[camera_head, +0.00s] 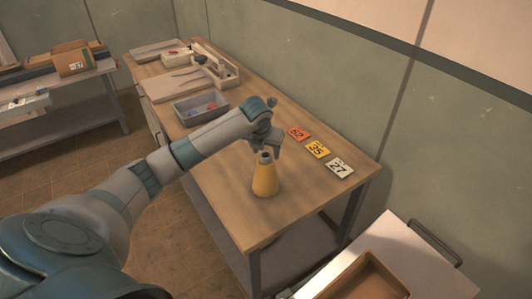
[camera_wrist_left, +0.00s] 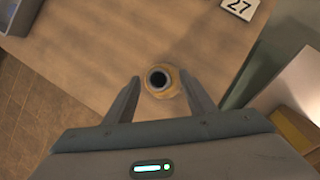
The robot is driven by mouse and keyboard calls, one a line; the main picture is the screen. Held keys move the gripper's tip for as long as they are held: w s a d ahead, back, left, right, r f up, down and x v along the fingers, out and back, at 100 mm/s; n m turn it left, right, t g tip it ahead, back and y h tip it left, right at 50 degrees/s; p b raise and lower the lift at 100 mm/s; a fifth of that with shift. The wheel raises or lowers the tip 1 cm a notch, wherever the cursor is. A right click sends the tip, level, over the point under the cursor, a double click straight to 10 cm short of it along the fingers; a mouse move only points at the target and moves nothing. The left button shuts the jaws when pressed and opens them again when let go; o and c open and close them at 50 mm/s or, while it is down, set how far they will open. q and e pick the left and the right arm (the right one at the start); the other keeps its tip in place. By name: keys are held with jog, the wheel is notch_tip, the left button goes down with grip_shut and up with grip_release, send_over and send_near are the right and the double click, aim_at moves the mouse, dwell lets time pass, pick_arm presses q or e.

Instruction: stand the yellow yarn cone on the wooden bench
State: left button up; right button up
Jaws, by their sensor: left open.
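The yellow yarn cone (camera_head: 265,179) stands upright on the wooden bench (camera_head: 217,199), near its front end. My left gripper (camera_head: 266,150) is just above the cone's grey top. In the left wrist view the cone (camera_wrist_left: 160,88) is seen from above, with a dark hole in its tip. The open fingers of my left gripper (camera_wrist_left: 160,95) are on either side of it, with gaps between them and the cone. The bench top (camera_wrist_left: 110,50) lies below. My right gripper is not in view.
Number cards, orange (camera_head: 298,134), yellow (camera_head: 317,149) and white (camera_head: 339,168), lie along the bench's right edge. A grey bin (camera_head: 184,118) with small coloured items stands farther back. A white cart with a brown tray (camera_head: 333,288) is at lower right.

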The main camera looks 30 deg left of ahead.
pick_arm(q)
jog(key=b+v, duration=0.4)
jog(key=v, duration=0.6)
jog(key=shift+r, duration=0.4)
jog(key=shift+s, duration=0.1)
